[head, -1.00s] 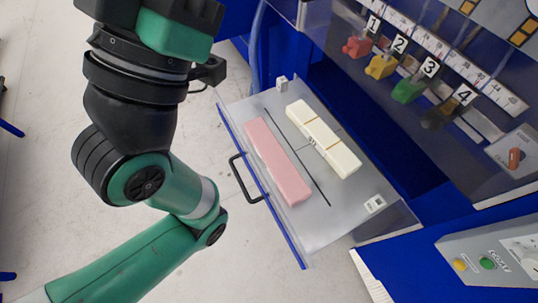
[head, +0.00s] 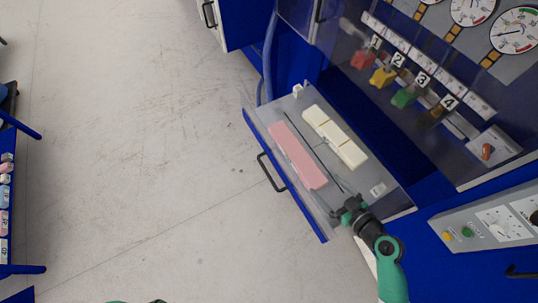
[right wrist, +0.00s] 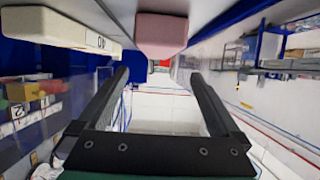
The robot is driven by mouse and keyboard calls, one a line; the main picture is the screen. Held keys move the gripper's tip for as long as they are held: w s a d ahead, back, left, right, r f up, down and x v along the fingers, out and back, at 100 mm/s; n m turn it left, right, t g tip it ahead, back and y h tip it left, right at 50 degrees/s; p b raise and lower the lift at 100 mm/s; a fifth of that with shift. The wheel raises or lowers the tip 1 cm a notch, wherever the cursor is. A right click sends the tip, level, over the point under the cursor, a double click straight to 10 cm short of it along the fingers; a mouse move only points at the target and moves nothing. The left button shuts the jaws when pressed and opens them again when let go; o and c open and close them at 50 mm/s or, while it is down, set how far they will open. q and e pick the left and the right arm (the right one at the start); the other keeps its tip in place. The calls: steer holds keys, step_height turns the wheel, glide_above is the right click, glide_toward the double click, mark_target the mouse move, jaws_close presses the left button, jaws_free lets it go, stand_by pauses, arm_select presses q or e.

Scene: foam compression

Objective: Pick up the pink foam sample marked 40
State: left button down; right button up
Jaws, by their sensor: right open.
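A long pink foam block (head: 298,157) lies in the open drawer (head: 330,222), left of a dark line. No number is readable on it. It also shows in the right wrist view (right wrist: 160,33), above and between my finger ends. A cream block (head: 335,136) lies to its right. My right gripper (head: 326,184) is open and empty over the drawer's near end, its fingers pointing towards the blocks. Its two dark fingers are wide apart in the right wrist view (right wrist: 160,76), with nothing between them.
The drawer's black handle (head: 271,173) juts out left. A cabinet with numbered coloured knobs (head: 404,96) stands right. The floor (head: 150,130) is clear.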

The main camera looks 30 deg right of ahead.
mark_target(307, 166)
steer(key=shift+w+f, duration=0.15)
steer(key=shift+w, duration=0.05)
steer(key=x, duration=1.1)
steer(key=shift+w+d+b, duration=0.1)
steer(key=shift+w+b, duration=0.1)
steer(key=shift+b, duration=0.1)
steer(key=c, duration=1.1)
